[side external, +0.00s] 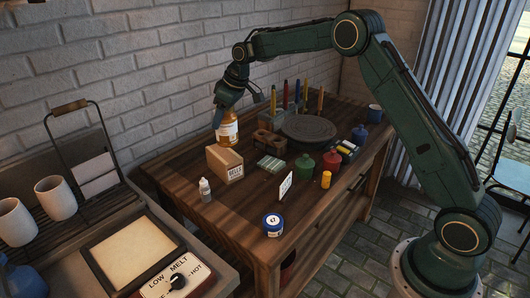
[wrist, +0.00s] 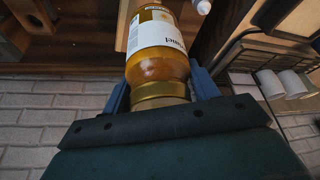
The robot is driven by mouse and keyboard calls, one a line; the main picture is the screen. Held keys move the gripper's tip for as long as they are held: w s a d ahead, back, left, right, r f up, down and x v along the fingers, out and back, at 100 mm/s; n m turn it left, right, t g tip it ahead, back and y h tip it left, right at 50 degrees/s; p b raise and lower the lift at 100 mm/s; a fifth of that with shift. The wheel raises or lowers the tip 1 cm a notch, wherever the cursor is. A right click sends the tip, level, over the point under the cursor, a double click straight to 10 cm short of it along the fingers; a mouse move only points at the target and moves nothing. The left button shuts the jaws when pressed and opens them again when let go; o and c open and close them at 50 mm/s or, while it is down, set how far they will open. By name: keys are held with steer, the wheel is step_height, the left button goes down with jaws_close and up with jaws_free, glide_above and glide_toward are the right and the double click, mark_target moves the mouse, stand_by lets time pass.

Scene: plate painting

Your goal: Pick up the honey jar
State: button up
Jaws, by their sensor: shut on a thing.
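The honey jar (side external: 227,133) is an amber jar with a white label and a gold lid. It is upright at the back left of the wooden table, against the brick-wall side. My gripper (side external: 224,110) comes down on it from above and is shut on its upper part. In the wrist view the jar (wrist: 158,70) lies between the two blue fingers of my gripper (wrist: 160,90), with its lid toward the palm. I cannot tell whether its base touches the table.
A cardboard box (side external: 224,165) stands just in front of the jar. A wooden holder (side external: 267,144) and a dark turntable (side external: 308,128) are to its right. A small white bottle (side external: 205,190) is at the front left. Bare wood shows left of the box.

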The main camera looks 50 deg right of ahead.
step_height(320, 180, up, 12)
steer(key=shift+r, duration=0.2)
stand_by(0.7)
steer(key=shift+w, duration=0.1)
steer(key=shift+w+d+r+m+h, duration=0.1)
steer(key=shift+w+d+m+h, duration=0.4)
steer(key=shift+w+d+m, duration=0.4)
steer(key=shift+w+d+m+h, duration=0.2)
steer(key=shift+w+d+m, duration=0.15)
steer(key=shift+m, duration=0.3)
steer(key=shift+w+d+m+h, duration=0.2)
steer(key=shift+d+m, duration=0.15)
steer(key=shift+m, duration=0.3)
steer(key=shift+f, duration=9.95)
steer(key=shift+f, duration=0.1)
